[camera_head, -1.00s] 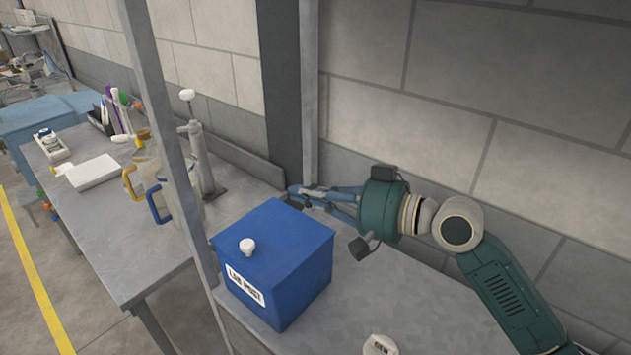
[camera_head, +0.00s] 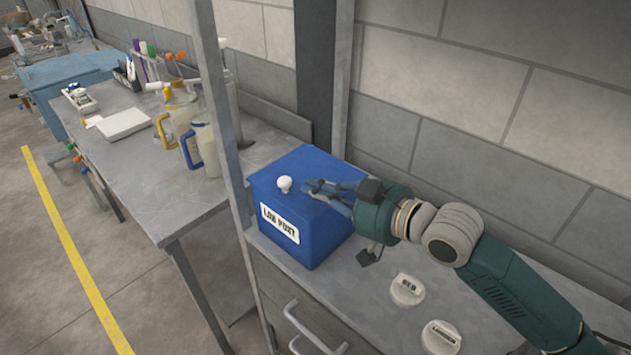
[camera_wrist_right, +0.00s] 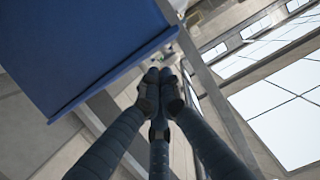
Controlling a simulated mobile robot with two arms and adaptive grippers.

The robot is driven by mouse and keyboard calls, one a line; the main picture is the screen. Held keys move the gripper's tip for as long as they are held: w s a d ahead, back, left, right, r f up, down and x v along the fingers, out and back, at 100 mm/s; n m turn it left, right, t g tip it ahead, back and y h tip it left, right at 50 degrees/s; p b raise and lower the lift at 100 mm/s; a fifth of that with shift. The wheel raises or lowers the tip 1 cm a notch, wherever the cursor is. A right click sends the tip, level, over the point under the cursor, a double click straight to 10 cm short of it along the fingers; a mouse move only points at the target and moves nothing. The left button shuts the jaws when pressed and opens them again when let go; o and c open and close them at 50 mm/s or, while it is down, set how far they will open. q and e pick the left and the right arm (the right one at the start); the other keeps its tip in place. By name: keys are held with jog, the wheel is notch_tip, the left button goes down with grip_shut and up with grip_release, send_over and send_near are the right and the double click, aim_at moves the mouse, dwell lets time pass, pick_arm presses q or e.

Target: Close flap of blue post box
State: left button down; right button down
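The blue post box (camera_head: 322,236) stands on the grey cabinet top, with a white label on its front. Its blue flap (camera_head: 297,164) looks flat on top with no clear gap in the head view; a white knob (camera_head: 284,184) sits near its front edge. My right gripper (camera_head: 312,187) reaches in from the right, its fingers over the right part of the flap near the knob. In the right wrist view its fingertips (camera_wrist_right: 160,88) are together with nothing between them, beside a large blue panel of the box (camera_wrist_right: 75,45). Contact cannot be told. My left gripper is not in view.
Two round white lids (camera_head: 407,290) (camera_head: 441,338) lie on the cabinet top to the right. A grey upright post (camera_head: 222,130) stands just left of the box. A workbench (camera_head: 150,190) with jugs (camera_head: 203,148) is further left. The wall is behind.

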jog(key=shift+s+f, duration=0.1)
jog(key=shift+f, duration=0.5)
